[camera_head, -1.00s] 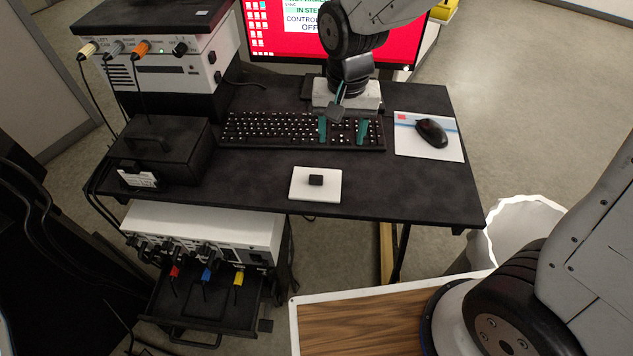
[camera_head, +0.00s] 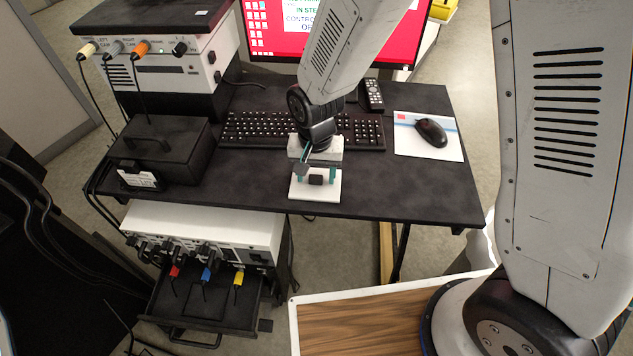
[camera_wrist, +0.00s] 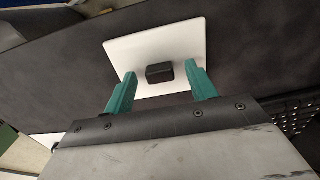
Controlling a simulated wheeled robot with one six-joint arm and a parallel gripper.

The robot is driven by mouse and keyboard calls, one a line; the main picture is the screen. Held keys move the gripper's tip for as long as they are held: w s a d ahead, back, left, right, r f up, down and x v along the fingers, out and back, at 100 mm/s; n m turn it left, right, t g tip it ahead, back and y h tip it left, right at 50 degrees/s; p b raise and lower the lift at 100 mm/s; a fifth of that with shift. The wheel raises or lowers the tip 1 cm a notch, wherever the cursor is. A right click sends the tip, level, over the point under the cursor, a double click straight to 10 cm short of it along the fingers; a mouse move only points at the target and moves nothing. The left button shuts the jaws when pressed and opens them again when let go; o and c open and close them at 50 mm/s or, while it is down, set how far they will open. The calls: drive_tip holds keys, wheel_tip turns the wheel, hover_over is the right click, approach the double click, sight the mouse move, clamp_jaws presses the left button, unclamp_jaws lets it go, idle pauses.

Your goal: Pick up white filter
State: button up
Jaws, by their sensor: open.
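The white filter (camera_head: 318,192) is a flat white square plate with a small black block (camera_head: 316,180) on top. It lies near the front edge of the black desk. In the wrist view the white plate (camera_wrist: 180,38) shows with the black block (camera_wrist: 159,72) near its middle. My gripper (camera_head: 316,172) has green fingers and is over the plate. In the wrist view my gripper (camera_wrist: 161,88) is open, with one finger on each side of the black block and a gap to both. I cannot tell how high the fingertips are above the plate.
A keyboard (camera_head: 250,128) lies behind the plate, with a remote (camera_head: 374,95) and a mouse (camera_head: 431,132) on a pad to the right. A black box (camera_head: 160,150) stands at left. The desk's right front (camera_head: 410,190) is clear.

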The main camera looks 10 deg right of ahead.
drive_tip(key=c, duration=1)
drive_tip(key=shift+c, duration=0.2)
